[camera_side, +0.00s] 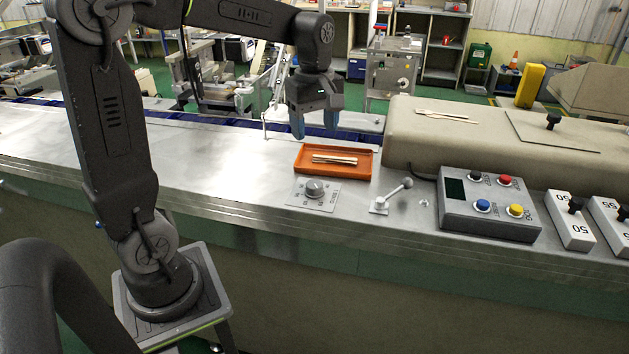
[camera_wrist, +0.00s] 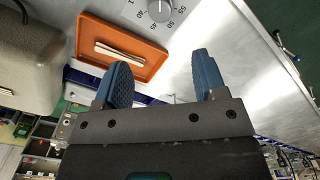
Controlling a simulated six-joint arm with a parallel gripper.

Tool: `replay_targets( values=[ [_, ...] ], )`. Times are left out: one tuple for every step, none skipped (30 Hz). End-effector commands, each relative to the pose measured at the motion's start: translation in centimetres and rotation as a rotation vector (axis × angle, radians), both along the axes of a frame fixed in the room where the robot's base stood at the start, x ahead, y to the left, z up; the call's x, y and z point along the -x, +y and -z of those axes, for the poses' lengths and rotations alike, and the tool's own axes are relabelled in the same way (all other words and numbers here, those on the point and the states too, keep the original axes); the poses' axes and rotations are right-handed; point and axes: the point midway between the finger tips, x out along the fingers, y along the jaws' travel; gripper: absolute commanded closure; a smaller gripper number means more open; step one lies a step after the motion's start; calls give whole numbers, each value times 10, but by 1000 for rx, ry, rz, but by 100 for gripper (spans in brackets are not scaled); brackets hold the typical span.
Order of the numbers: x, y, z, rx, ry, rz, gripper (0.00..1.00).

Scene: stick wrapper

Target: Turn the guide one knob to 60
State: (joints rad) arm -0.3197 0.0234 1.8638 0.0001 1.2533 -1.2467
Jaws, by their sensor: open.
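The guide one knob (camera_side: 314,187) is a round grey knob on a pale dial plate (camera_side: 299,196) on the steel counter, in front of the orange tray. In the wrist view the knob (camera_wrist: 160,10) is at the top edge, partly cut off, with the numbers 40, 45, 50 and 55 beside it. Its pointer setting is too small to read. My gripper (camera_side: 313,130) is above the counter, behind and above the orange tray, apart from the knob. In the wrist view its blue fingers (camera_wrist: 164,82) are spread with nothing between them.
The orange tray (camera_side: 301,169) holds several wooden sticks (camera_side: 335,159). A lever (camera_side: 396,194) stands right of the dial. Further right are a button box (camera_side: 487,222) and numbered white blocks (camera_side: 568,232). A beige machine cover (camera_side: 470,150) stands behind. The counter left of the dial is clear.

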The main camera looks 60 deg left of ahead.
Motion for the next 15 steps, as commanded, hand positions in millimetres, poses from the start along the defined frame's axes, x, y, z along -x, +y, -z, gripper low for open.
replay_targets(
  values=[
    [-1,1,3,1,4,-8,35],
    [-1,1,6,2,5,-10,35],
    [0,1,10,2,7,-10,35],
    [0,1,13,2,6,-9,35],
    [0,1,17,2,6,-8,35],
    [0,0,24,2,7,-8,35],
    [1,0,30,2,7,-7,35],
    [0,0,36,2,7,-7,35],
    [0,0,45,3,8,-6,35],
    [1,0,51,3,8,-6,35],
    [1,0,57,2,7,-6,35],
    [1,0,66,3,7,-6,35],
    [1,0,72,3,9,-5,35],
    [1,0,78,2,7,-5,35],
    [1,0,86,2,7,-5,35]
  ],
)
